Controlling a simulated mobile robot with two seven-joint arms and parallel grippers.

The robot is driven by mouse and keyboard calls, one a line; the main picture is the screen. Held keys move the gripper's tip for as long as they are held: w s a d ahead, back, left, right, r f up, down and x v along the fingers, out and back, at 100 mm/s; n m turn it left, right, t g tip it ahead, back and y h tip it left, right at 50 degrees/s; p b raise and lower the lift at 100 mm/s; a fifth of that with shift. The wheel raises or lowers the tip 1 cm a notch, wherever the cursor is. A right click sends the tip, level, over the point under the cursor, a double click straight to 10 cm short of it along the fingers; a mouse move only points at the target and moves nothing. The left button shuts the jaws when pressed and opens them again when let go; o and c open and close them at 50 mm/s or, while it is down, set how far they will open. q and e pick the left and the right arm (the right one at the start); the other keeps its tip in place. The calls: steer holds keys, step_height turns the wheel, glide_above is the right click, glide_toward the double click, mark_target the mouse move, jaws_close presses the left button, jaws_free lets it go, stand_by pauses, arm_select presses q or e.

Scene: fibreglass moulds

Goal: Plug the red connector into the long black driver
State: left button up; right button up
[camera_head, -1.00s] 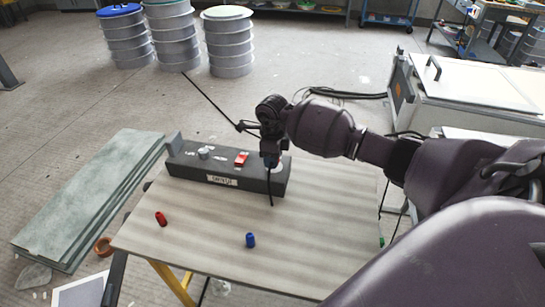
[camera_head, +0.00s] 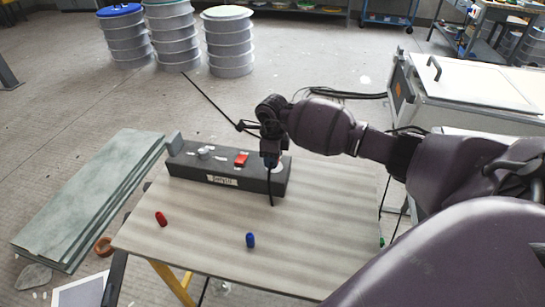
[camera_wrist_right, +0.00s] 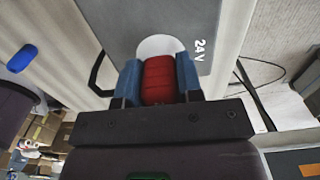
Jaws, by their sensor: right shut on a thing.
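The long black driver (camera_head: 222,181) lies on the table, with a label on its front face, a red block (camera_head: 241,159) and a grey knob (camera_head: 205,153) on top. My right gripper (camera_head: 271,161) is at its right end, over a white round patch (camera_head: 283,166). In the right wrist view, the blue-sided fingers are shut on the red connector (camera_wrist_right: 158,80). Its far end meets the white patch beside the "24V" marking on the driver (camera_wrist_right: 130,18); whether it is seated inside is hidden. My left gripper is not in view.
A black cable (camera_head: 271,188) hangs below my gripper.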

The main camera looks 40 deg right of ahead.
steer(key=shift+f, duration=0.6)
stand_by(0.7)
steer(key=o, duration=0.9)
steer(key=shift+o, duration=0.2)
steer(key=shift+r, duration=0.15)
step_height(320, 180, up, 10)
steer(key=shift+f+p, duration=0.25)
steer(key=shift+p, duration=0.2)
steer(key=shift+r, duration=0.45)
